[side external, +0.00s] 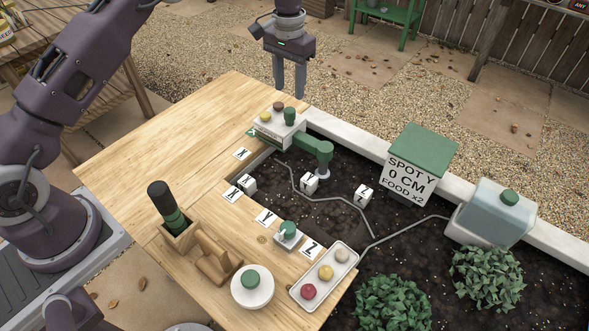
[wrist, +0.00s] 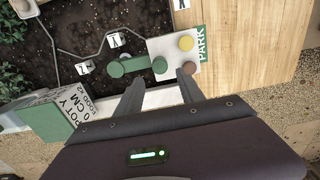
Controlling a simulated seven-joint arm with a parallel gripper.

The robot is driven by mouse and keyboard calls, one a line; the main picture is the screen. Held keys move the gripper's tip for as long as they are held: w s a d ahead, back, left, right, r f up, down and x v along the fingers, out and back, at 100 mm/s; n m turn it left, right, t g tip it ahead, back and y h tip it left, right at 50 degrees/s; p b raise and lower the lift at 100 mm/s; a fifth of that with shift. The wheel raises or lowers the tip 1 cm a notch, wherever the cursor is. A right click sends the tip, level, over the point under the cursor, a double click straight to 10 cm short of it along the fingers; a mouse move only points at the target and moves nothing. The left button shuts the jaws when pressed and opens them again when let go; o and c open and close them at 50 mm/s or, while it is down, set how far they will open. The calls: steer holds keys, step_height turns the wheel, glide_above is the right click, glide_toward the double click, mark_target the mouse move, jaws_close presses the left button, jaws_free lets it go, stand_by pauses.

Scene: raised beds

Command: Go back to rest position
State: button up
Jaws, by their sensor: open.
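My gripper (side external: 290,80) hangs fingers down above the far side of the wooden table, beyond the white park block. Its two fingers are apart with nothing between them. In the wrist view my gripper (wrist: 160,92) shows both fingers apart, over the white park block (wrist: 178,62) in the picture. The park block (side external: 275,125) carries a yellow, a brown and a green knob, and a green arm (side external: 315,146) reaches from it over the soil. I cannot tell the exact height of my fingers above the block.
A wooden table (side external: 150,140) borders a soil bed with X, Y, Z cubes, a grey tube, a sign box (side external: 420,160), a tank (side external: 492,215) and bushes. A tray (side external: 295,291) with coloured balls, a white round pot (side external: 252,296) and a tool holder stand in front.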

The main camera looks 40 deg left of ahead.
steer(key=s+d+r+t, duration=0.1)
steer(key=s+r, duration=0.7)
steer(key=r, duration=0.2)
steer(key=s+r+t, duration=0.2)
steer(key=s+r, duration=0.6)
steer(key=r, duration=0.2)
steer(key=s+d+f+t, duration=0.1)
steer(key=s+f+t, duration=0.1)
steer(key=s, duration=2.1)
steer(key=shift+s+t, duration=0.25)
steer(key=shift+t, duration=0.05)
